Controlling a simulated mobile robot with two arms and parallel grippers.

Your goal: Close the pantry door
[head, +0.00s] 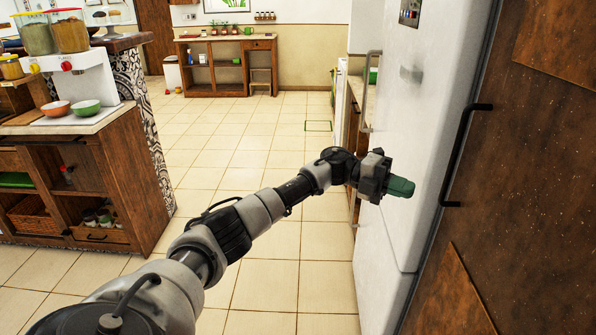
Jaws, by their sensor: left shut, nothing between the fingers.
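A brown wooden door (533,190) with a long black bar handle (465,155) fills the right side of the head view; I take it to be the pantry door. Its top, bottom and right edges run out of view. My left arm reaches in from the lower left. My left gripper (401,187) is shut and empty, its green fingertips pointing right. In the picture it is left of the door handle and in front of the white fridge. It appears apart from the door. My right gripper is not in view.
The white fridge (428,110) stands just left of the brown door. A wooden counter unit (120,180) with bowls and jars is on the left. A low wooden table (228,62) stands at the far wall. The tiled floor (240,150) between them is clear.

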